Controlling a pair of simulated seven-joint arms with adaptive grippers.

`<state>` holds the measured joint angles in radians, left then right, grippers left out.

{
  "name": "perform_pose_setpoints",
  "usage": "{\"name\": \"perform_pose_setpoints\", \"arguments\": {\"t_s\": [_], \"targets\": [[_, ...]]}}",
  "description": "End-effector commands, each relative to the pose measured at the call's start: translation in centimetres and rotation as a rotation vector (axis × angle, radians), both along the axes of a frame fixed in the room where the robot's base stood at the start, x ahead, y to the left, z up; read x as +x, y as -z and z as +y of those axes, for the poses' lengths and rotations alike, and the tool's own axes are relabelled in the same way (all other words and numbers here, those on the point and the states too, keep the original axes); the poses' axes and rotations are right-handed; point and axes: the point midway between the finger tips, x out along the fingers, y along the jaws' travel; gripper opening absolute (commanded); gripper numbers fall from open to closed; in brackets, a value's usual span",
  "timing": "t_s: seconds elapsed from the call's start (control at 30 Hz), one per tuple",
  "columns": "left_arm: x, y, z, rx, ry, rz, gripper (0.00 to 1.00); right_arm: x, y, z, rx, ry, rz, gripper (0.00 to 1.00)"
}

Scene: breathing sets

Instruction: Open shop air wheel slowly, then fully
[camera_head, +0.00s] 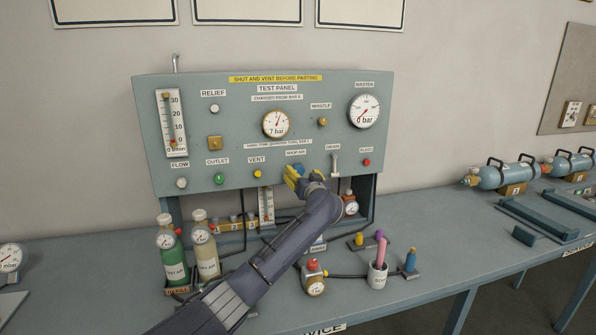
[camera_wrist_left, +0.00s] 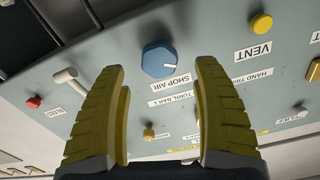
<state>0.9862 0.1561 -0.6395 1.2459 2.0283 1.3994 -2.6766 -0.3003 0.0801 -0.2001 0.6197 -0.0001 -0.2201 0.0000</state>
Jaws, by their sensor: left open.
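The blue shop air wheel (camera_head: 296,167) is a faceted knob on the lower edge of the grey-green test panel (camera_head: 225,137). In the left wrist view the wheel (camera_wrist_left: 159,60) shows whole, with a white mark on its face, beyond and between my fingers. My left gripper (camera_head: 293,178) is at the wheel and partly covers it in the head view. In the left wrist view my left gripper (camera_wrist_left: 160,85) has its two yellow fingers wide apart, with nothing between them. The fingers look apart from the wheel. My right gripper is not in view.
The yellow vent button (camera_head: 257,174) sits left of the wheel, and the drain lever (camera_head: 334,160) and red bleed button (camera_head: 367,162) sit right. The middle gauge (camera_head: 277,124) reads 7 bar; the master gauge (camera_head: 364,111) reads 0 bar. Bottles (camera_head: 170,250) stand below left.

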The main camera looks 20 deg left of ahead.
Motion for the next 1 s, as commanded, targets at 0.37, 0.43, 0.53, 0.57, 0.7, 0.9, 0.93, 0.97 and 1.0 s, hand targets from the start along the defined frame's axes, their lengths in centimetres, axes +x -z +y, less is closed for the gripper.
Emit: {"name": "perform_pose_setpoints", "arguments": {"t_s": [0.37, 0.43, 0.53, 0.57, 0.7, 0.9, 0.93, 0.97, 1.0], "targets": [[3.4, -0.1, 2.0, 0.001, 0.000, -0.001, 0.67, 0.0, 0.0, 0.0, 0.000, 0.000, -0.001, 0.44], [3.7, 0.0, 2.2, 0.000, 0.000, 0.000, 0.67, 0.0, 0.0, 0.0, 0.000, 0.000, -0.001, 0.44], [4.0, 0.0, 2.4, -0.001, 0.000, 0.001, 0.67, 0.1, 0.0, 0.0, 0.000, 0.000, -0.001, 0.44], [4.0, 0.0, 2.4, -0.001, 0.001, 0.001, 0.67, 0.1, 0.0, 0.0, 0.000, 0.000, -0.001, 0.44], [4.2, 0.0, 2.5, -0.001, 0.001, 0.000, 0.67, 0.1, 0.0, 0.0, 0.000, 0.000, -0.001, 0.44], [4.2, 0.0, 2.5, -0.001, 0.001, 0.000, 0.67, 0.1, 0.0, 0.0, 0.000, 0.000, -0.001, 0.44], [4.2, 0.0, 2.5, -0.001, 0.001, 0.000, 0.67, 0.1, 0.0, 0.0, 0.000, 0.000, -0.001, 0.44], [4.2, 0.0, 2.5, -0.001, 0.001, 0.000, 0.68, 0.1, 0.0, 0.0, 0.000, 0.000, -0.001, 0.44], [4.2, 0.0, 2.5, -0.001, 0.001, 0.000, 0.63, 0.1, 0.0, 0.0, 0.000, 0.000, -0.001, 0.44]]}}
